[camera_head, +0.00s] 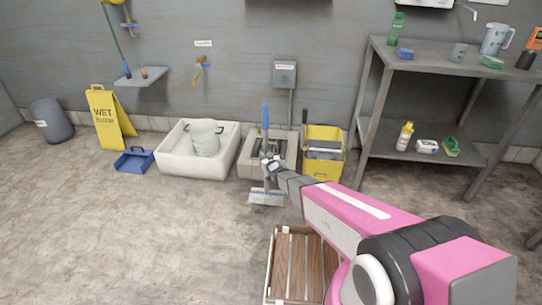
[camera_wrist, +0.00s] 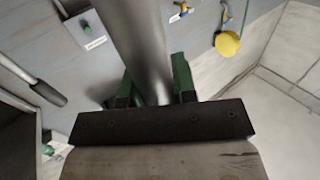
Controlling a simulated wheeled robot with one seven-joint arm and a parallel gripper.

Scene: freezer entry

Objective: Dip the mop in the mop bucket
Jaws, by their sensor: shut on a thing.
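The mop (camera_head: 266,197) stands roughly upright, with a blue grip (camera_head: 265,116) at its top and a pale, wide head low near the floor. My gripper (camera_head: 269,163) is shut around its pole. In the wrist view, the green fingers (camera_wrist: 155,88) close on the grey metal pole (camera_wrist: 140,40). The yellow mop bucket (camera_head: 322,171) with a grey wringer stands against the wall, right of the mop and my gripper. The mop head is outside the bucket, in front and to its left. I cannot tell whether the head touches the floor.
A grey floor basin (camera_head: 266,172) stands behind the mop, with a white sink (camera_head: 186,163) to its left. A wooden crate (camera_head: 285,268) lies in front, under my arm. A metal shelf (camera_head: 440,65) stands right of the bucket.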

